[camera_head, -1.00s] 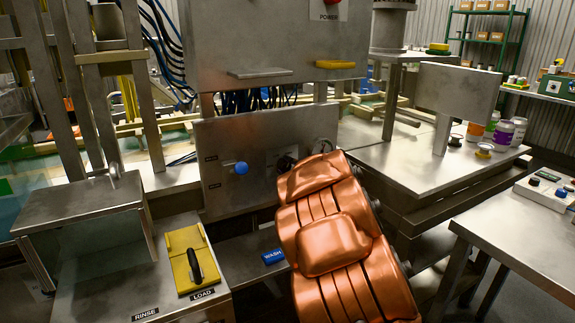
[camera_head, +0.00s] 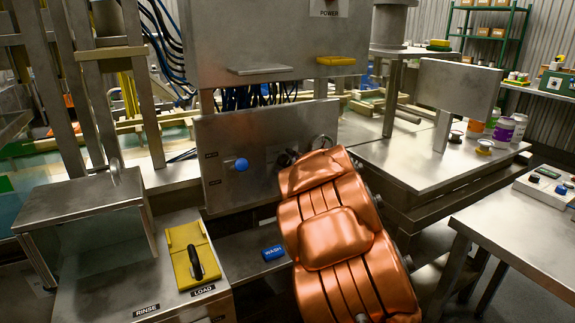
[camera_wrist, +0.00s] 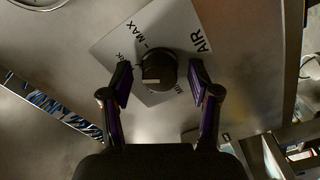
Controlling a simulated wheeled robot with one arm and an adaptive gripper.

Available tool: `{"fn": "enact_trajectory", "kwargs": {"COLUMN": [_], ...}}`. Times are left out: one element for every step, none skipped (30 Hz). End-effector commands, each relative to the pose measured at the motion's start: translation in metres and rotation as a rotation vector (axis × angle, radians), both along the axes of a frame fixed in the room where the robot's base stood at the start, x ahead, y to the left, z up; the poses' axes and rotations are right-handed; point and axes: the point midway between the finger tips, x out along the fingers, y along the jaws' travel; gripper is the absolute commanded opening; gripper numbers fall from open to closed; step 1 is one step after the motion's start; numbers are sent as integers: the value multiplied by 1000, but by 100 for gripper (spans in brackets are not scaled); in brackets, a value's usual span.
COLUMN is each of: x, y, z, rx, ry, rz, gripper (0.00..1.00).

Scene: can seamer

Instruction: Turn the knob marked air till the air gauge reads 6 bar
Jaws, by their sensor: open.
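The black air knob (camera_wrist: 157,72) shows in the wrist view on a pale plate (camera_wrist: 128,42) marked AIR, MAX and MIN. A light pointer bar crosses the lower part of the knob. My gripper (camera_wrist: 158,82) is open, one finger on each side of the knob, with a gap on both sides. In the head view my copper-coloured arm covers most of the area around the knob; a dark round part shows at the panel's right side (camera_head: 237,150).
A blue knob (camera_head: 241,165) sits on the same panel to the left. A yellow fixture with a black handle (camera_head: 194,262) stands by the LOAD label. A blue WASH label (camera_head: 272,253) is close to my arm. A steel table (camera_head: 525,240) stands at right.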

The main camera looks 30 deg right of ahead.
Motion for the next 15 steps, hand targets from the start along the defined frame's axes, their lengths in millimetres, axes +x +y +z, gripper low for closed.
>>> {"fn": "enact_trajectory", "kwargs": {"x": [0,0,-1,-1,-2,-4,-7,-9,-14,-17,-21,-27,-31,-35,-42], "y": [0,0,0,0,0,0,0,0,0,0,1,1,2,2,3], "z": [0,0,0,0,0,0,0,0,0,0,0,1,1,1,0], "rx": [0,0,0,0,0,0,0,-1,-1,0,-1,-1,-1,-2,-1], "ry": [0,0,0,0,0,0,1,2,2,2,2,0,-1,-1,2], "rz": [0,0,0,0,-1,-1,-2,-3,-3,-4,-5,-4,-3,-2,-3], "gripper": [61,61,61,61,61,61,61,61,61,61,61,61,61,61,61]}}
